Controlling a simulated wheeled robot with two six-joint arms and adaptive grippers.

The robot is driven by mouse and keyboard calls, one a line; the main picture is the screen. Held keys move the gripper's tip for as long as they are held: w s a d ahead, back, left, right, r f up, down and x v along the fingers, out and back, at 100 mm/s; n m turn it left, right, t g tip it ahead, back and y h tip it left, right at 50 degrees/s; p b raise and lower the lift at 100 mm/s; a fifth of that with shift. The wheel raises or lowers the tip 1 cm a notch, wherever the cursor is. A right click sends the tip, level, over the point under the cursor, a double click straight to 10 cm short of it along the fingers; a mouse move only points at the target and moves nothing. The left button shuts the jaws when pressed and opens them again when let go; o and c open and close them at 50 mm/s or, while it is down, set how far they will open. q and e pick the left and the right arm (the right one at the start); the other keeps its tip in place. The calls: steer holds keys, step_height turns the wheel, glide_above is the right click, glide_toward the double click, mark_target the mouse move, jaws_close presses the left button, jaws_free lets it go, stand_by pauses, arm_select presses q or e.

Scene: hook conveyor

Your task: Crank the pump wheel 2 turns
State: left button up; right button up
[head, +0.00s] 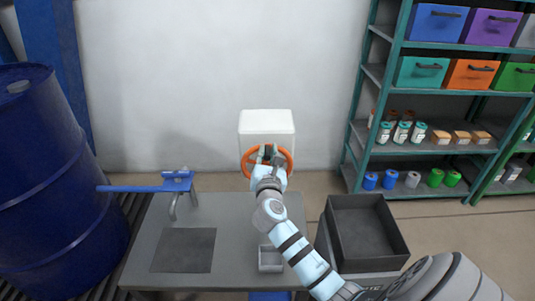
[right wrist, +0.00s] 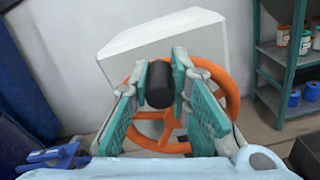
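The orange pump wheel (head: 287,159) stands on the front of a white pump box (head: 267,122) at the back of the table, before the wall. In the right wrist view the orange wheel (right wrist: 231,92) shows behind the fingers, with a black handle knob (right wrist: 160,85) near its top. My right gripper (head: 267,156) is at the wheel. Its teal finger pads (right wrist: 167,72) lie close on both sides of the knob and appear closed on it. The gripper hides part of the wheel in the head view. My left gripper is not in view.
The grey table (head: 222,212) carries a blue-handled clamp-like tool (head: 174,184), a dark mat (head: 184,250) and a small grey tray (head: 270,259). A dark open bin (head: 366,232) stands to the right. A blue barrel (head: 55,180) is at left, teal shelves (head: 420,147) at right.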

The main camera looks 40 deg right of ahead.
mark_target(252, 151)
jaws_close()
steer(key=shift+w+a+r+n+p, duration=0.1)
steer(key=shift+w+a+n+p, duration=0.2)
steer(key=shift+n+p, duration=0.35)
steer(key=n+p, duration=0.1)
steer(key=w+a+n+p, duration=0.1)
steer(key=a+n+p, duration=0.1)
steer(key=shift+w+a+f+n+p, duration=0.1)
steer(key=shift+w+f+n+p, duration=0.2)
steer(key=shift+f+n, duration=0.1)
steer(key=shift+w+a+f+n+p, duration=0.3)
steer(key=shift+a+f+n, duration=0.15)
steer(key=shift+n, duration=0.5)
steer(key=o, duration=0.8)
jaws_free()
